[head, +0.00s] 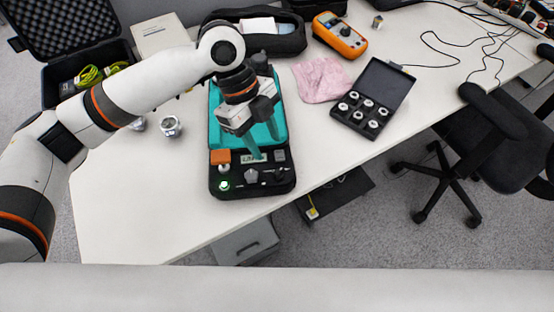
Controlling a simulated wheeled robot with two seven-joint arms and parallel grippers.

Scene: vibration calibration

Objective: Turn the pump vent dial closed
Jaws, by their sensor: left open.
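The calibration unit (214,184) is a black case with a teal top, standing near the front edge of the white table. Its front panel carries a small display (252,158), an orange block (220,157), a green-lit button (224,186), a grey knob (251,175) and a dark knob (280,174). I cannot tell for sure which knob is the pump vent dial. My left gripper (262,140) points down over the unit, its teal-tipped fingers open and apart, just behind the display and knobs. It partly hides the teal top. My right gripper is not in view.
An open case of round adapters (356,111), a pink cloth (321,79) and an orange multimeter (340,36) lie to the right on the table (135,205). Metal pieces (171,126) stand left. A black chair (495,135) stands at the right. The table's front left is clear.

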